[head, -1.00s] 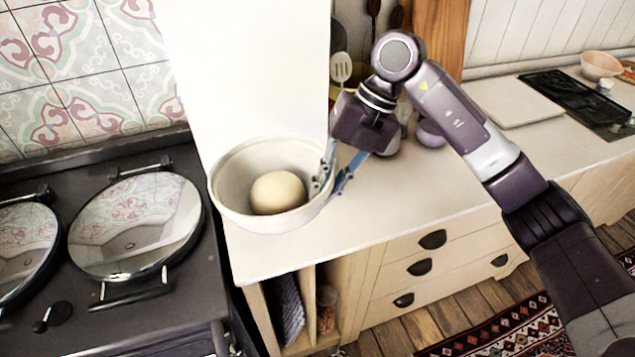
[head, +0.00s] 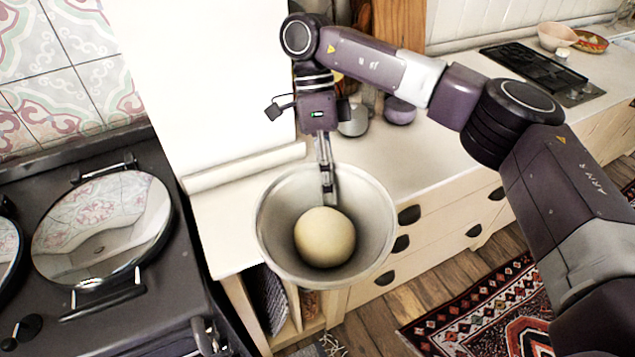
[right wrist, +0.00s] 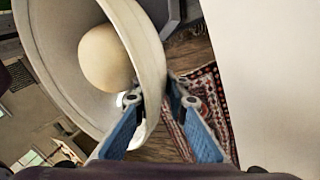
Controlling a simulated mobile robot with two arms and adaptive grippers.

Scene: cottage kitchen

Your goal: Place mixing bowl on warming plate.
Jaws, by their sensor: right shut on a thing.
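The mixing bowl (head: 275,235) is pale, with a round ball of dough (head: 325,237) inside. It is off the worktop, around the counter's front edge in the head view. My right gripper (head: 327,185) is shut on its back rim. In the right wrist view, the bowl (right wrist: 60,60) shows at the left, its rim between the blue fingers of the gripper (right wrist: 158,98). The dark range (head: 120,318) at the left has a round shiny lid (head: 103,228). I cannot make out which surface is the warming plate. My left gripper is out of view.
The cream worktop (head: 225,225) lies behind and left of the bowl, with a white wall (head: 220,80) at its back. A purple pot (head: 400,110) stands behind the bowl. A black hob (head: 540,70) is at the far right. A patterned rug (head: 470,310) lies on the floor.

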